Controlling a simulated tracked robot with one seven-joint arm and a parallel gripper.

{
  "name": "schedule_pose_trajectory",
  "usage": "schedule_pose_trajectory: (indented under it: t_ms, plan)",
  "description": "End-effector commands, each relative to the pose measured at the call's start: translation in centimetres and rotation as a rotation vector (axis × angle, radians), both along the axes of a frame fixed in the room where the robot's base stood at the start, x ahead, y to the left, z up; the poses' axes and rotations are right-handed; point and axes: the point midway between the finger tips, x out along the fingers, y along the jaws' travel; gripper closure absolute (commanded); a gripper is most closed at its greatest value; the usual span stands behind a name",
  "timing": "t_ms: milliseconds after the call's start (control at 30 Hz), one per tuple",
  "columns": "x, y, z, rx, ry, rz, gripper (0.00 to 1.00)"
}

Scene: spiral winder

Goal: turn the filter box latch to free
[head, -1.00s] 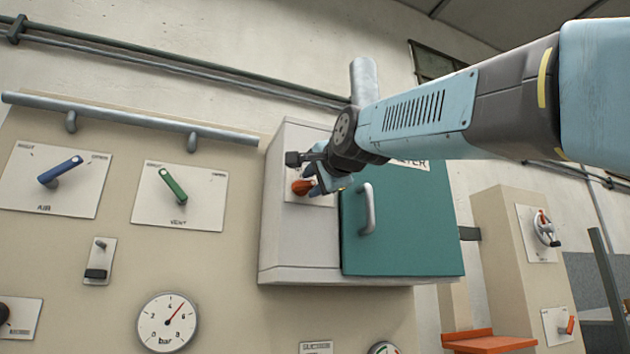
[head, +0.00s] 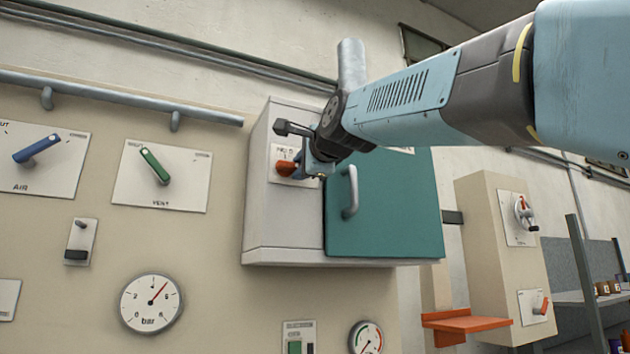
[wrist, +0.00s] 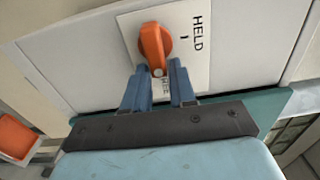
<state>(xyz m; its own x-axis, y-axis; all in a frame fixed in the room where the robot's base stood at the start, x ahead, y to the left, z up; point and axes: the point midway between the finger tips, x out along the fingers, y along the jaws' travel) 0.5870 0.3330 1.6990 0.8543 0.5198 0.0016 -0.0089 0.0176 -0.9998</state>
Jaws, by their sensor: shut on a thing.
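The filter box (head: 283,225) is a pale grey box with a teal door (head: 385,210) and a grey handle. Its latch is an orange knob (head: 286,169) on a white plate to the left of the door. In the wrist view the latch (wrist: 154,45) sits on the plate (wrist: 205,45), with "HELD" printed to its right and a second word partly hidden below it. My gripper (wrist: 158,80) has its blue fingers shut on the lower end of the latch. In the head view my gripper (head: 308,168) reaches the latch from the right and covers part of the plate.
A blue AIR lever (head: 36,149) and a green VENT lever (head: 154,166) are on the panel at left. A pressure gauge (head: 151,303) is below. A grey rail (head: 110,96) runs above. An orange shelf (head: 467,325) juts out at right.

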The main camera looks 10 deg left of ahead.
Motion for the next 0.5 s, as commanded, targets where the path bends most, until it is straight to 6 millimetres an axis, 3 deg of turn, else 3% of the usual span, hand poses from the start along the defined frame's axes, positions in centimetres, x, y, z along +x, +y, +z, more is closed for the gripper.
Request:
schedule_pose_trajectory:
  t_ms: [33, 167, 200, 367, 500]
  plan:
    - [-0.46, 0.81, -0.43, -0.006, 0.009, 0.015, 1.00]
    - [-0.49, 0.85, -0.42, -0.007, 0.008, 0.016, 1.00]
    - [-0.50, 0.85, -0.42, -0.007, 0.008, 0.016, 0.72]
    - [-0.44, 0.74, -0.35, -0.006, 0.006, 0.014, 0.57]
    - [-0.32, 0.56, -0.27, -0.005, 0.005, 0.010, 0.57]
